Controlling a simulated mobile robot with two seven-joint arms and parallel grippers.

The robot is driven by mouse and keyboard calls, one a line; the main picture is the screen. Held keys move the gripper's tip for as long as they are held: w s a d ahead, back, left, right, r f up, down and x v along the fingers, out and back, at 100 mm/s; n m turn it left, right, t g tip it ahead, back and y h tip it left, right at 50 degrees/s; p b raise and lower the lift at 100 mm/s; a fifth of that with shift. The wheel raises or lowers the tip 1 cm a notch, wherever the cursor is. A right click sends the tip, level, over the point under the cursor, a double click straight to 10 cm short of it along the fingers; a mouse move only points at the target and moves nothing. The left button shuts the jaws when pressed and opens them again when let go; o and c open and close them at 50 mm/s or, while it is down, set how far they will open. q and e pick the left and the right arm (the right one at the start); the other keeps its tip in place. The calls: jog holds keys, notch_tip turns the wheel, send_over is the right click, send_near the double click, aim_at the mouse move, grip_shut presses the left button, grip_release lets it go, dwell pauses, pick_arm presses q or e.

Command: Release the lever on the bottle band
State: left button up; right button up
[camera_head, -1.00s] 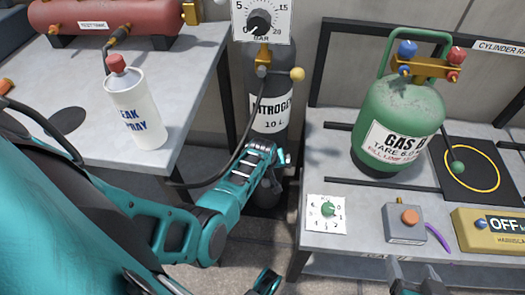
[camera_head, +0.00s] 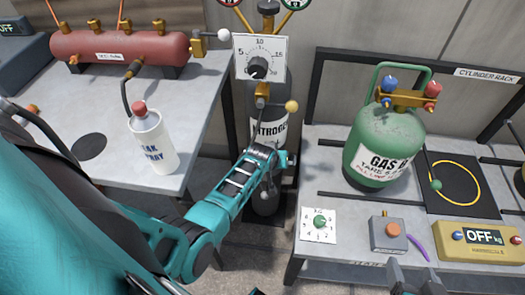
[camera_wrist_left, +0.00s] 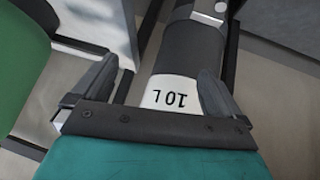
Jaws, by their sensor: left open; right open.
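The dark grey nitrogen bottle (camera_head: 267,93) stands upright between the two benches, its white label partly covered by my left gripper. In the left wrist view the bottle (camera_wrist_left: 187,50) shows beyond the fingers, its "10 L" label upside down. My left gripper (camera_wrist_left: 155,88) is open, its fingers to either side of the label in the picture; I cannot tell whether it touches the bottle. In the head view its fingers are hard to make out. A white piece with dark marks (camera_wrist_left: 212,10) shows at the top; I cannot clearly tell a band or lever. My right gripper (camera_head: 412,277) is open and empty at the bottom edge.
A spray can (camera_head: 152,140) and a red tank (camera_head: 120,47) are on the left bench. A gauge panel (camera_head: 259,60) hangs before the bottle.

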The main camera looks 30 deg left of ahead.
pick_arm(q)
jog(key=s+d+r+m+t+h+p, duration=0.1)
jog(key=s+d+r+m, duration=0.1)
jog(key=s+r, duration=0.3)
jog(key=s+d+r+m+t+h+p, duration=0.1)
jog(key=s+d+r+m+t+p, duration=0.1)
jog(key=s, duration=0.9)
notch_tip(320, 180, up, 3)
jog(key=d+m, duration=0.1)
jog(key=m, duration=0.1)
jog(key=shift+s+d+m, duration=0.3)
jog(key=shift+m, duration=0.1)
jog(key=shift+f, duration=0.1)
